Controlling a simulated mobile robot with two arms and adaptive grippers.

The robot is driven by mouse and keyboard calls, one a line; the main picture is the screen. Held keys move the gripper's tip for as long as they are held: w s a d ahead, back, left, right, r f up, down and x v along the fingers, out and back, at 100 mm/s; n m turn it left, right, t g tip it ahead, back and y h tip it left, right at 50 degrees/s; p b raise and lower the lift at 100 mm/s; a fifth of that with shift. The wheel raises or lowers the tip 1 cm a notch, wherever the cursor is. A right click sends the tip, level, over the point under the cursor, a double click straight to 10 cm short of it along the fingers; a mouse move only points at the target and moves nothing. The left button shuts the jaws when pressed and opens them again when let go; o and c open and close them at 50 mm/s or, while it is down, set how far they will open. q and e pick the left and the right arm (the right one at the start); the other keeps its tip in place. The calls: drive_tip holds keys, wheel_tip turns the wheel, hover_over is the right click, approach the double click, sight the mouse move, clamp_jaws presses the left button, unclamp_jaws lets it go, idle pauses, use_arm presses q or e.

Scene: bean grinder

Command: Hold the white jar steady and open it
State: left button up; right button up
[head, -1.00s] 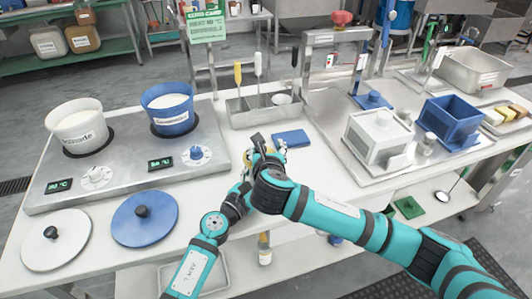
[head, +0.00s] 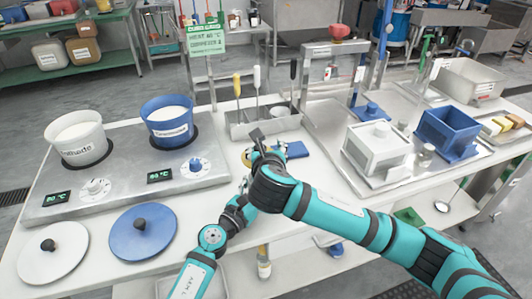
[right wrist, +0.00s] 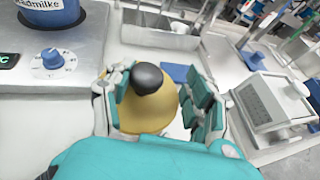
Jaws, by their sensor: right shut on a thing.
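My right gripper (head: 262,152) is over the table's front middle. In the right wrist view its fingers (right wrist: 158,98) are shut on a yellow dome-shaped thing (right wrist: 160,117) with a black knob on top. Only a yellow sliver of it shows in the head view (head: 247,158). No thing is clearly a white jar. An open white pot (head: 77,143) with pale contents stands at the left, and a white lidded box (head: 375,150) stands at the right. My left arm reaches up from the bottom; its gripper (head: 244,186) is mostly hidden behind the right wrist.
A blue pot (head: 168,126) stands on the steel hotplate (head: 125,172). A white lid (head: 60,252) and a blue lid (head: 141,240) lie in front. Behind my grippers are a steel utensil bin (head: 262,125) and a blue cloth (head: 295,149). A blue box (head: 448,130) is at the right.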

use_arm(q)
drive_tip(key=shift+o, duration=1.4)
drive_tip(key=shift+s, duration=0.1)
